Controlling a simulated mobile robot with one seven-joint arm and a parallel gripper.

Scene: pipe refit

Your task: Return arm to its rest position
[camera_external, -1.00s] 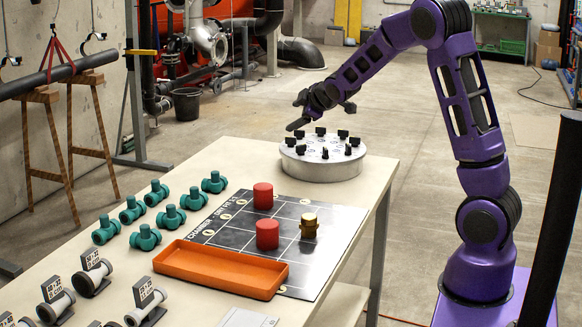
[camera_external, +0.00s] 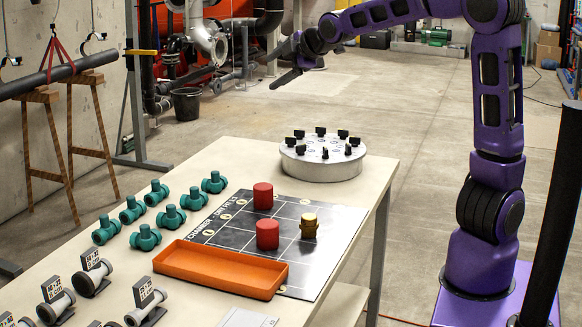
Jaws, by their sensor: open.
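My purple arm (camera_external: 497,90) stands at the right, its base beside the table's right side. Its forearm reaches left at the top of the picture. My gripper (camera_external: 278,66) is open and looks empty. It is raised above and behind the round grey disc (camera_external: 322,168), which carries a ring of small black pieces. The gripper is clear of the disc and the table.
On the table (camera_external: 375,180) are a black gridded board (camera_external: 325,235) with two red cylinders (camera_external: 263,196) and a gold piece (camera_external: 309,226), an orange tray (camera_external: 220,270), several teal valves (camera_external: 145,238) and grey pipe parts (camera_external: 147,303). A black post (camera_external: 552,220) stands at the right.

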